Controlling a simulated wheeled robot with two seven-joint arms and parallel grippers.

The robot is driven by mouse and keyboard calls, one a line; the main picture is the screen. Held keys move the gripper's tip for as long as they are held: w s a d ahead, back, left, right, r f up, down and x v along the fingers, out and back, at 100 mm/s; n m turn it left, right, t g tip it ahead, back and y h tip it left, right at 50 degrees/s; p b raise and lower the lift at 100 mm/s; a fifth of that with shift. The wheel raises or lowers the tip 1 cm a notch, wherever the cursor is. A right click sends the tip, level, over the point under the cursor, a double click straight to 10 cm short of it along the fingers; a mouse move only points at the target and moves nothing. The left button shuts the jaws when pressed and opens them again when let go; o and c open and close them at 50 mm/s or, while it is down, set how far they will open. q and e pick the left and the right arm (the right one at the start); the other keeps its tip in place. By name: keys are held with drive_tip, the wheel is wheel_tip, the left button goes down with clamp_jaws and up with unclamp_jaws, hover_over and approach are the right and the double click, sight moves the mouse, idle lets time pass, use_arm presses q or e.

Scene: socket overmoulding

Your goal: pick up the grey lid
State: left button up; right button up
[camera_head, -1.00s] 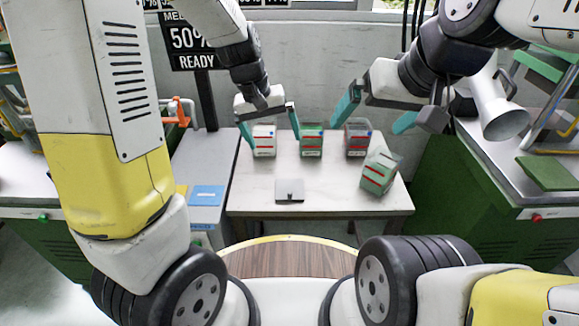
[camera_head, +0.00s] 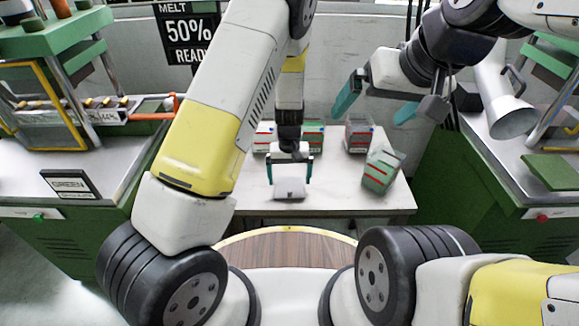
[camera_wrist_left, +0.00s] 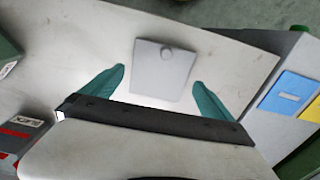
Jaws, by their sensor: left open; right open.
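The grey lid (camera_head: 289,194) lies flat on the white table, with a small round knob visible on it in the left wrist view (camera_wrist_left: 160,70). My left gripper (camera_head: 289,180) is open with teal fingers pointing down over the lid. In the left wrist view the open left gripper (camera_wrist_left: 158,82) has its fingertips on either side of the lid's near part, with gaps on both sides. My right gripper (camera_head: 375,105) is open and empty, up above the right part of the table, away from the lid.
Behind the lid stand a white-and-red box (camera_head: 263,138), a green box (camera_head: 314,134) partly hidden by my left arm, and a dark red box (camera_head: 358,136). A tilted green box (camera_head: 380,170) is at the right. The table front around the lid is clear.

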sight(289, 185)
use_arm(q)
drive_tip(key=shift+f, duration=1.45)
drive_tip(key=c, duration=1.1)
drive_tip(key=shift+r, duration=0.15)
